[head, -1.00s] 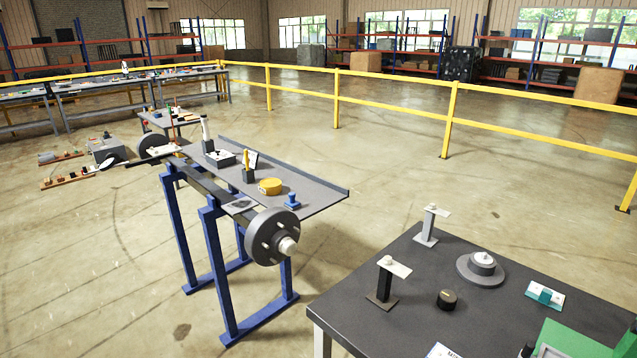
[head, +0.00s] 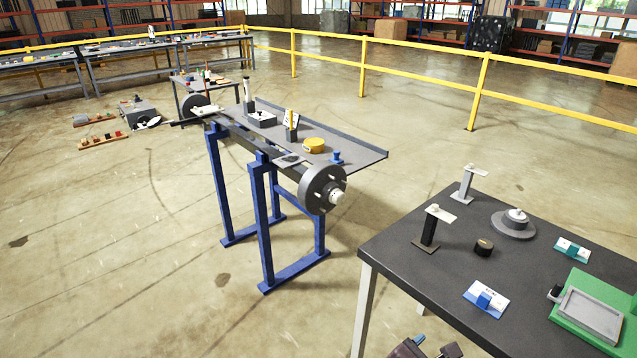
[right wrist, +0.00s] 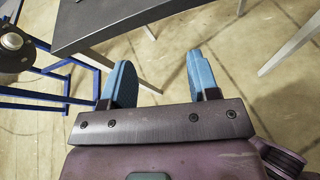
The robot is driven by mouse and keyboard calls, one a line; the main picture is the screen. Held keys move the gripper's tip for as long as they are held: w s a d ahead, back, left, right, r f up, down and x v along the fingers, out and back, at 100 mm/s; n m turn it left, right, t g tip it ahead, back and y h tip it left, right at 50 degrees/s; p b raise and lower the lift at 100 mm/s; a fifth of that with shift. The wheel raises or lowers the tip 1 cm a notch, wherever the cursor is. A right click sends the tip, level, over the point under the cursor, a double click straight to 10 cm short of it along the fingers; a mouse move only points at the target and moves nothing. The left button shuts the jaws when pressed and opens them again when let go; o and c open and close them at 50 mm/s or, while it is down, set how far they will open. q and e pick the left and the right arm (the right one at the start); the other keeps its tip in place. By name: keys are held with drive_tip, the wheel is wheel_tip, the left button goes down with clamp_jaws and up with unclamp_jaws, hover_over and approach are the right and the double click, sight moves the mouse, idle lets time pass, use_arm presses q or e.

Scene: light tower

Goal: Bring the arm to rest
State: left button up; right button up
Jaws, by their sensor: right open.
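My right gripper (right wrist: 160,85) shows in the right wrist view with its two blue fingers apart and nothing between them. Bare concrete floor shows past the fingertips. In the head view part of my right gripper (head: 426,342) shows at the bottom edge, below the front edge of the dark table (head: 400,262). It is clear of the table's top. My left gripper is in neither view.
The dark table holds a green fixture (head: 570,335), a blue-and-white block (head: 486,298), a black knob (head: 483,247) and two small stands. A blue-legged bench (head: 262,215) with a grey flanged wheel (head: 322,188) stands to the left. Open floor lies between, with a yellow railing (head: 420,72) behind.

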drive_tip(key=w+a+f+m+t+y, duration=0.3)
drive_tip(key=m+y, duration=0.4)
drive_tip(key=m, duration=0.5)
drive_tip(key=s+d+f+m+y, duration=0.1)
drive_tip(key=s+d+f+m, duration=0.2)
drive_tip(key=s+d+m, duration=0.2)
drive_tip(key=s+d+f+m+y, duration=0.1)
drive_tip(key=s+d+f+m, duration=0.1)
drive_tip(key=s+d+m, duration=0.3)
drive_tip(key=s+m, duration=0.1)
drive_tip(key=s, duration=0.3)
drive_tip(key=shift+f+y, duration=0.4)
drive_tip(key=shift+s+d, duration=0.1)
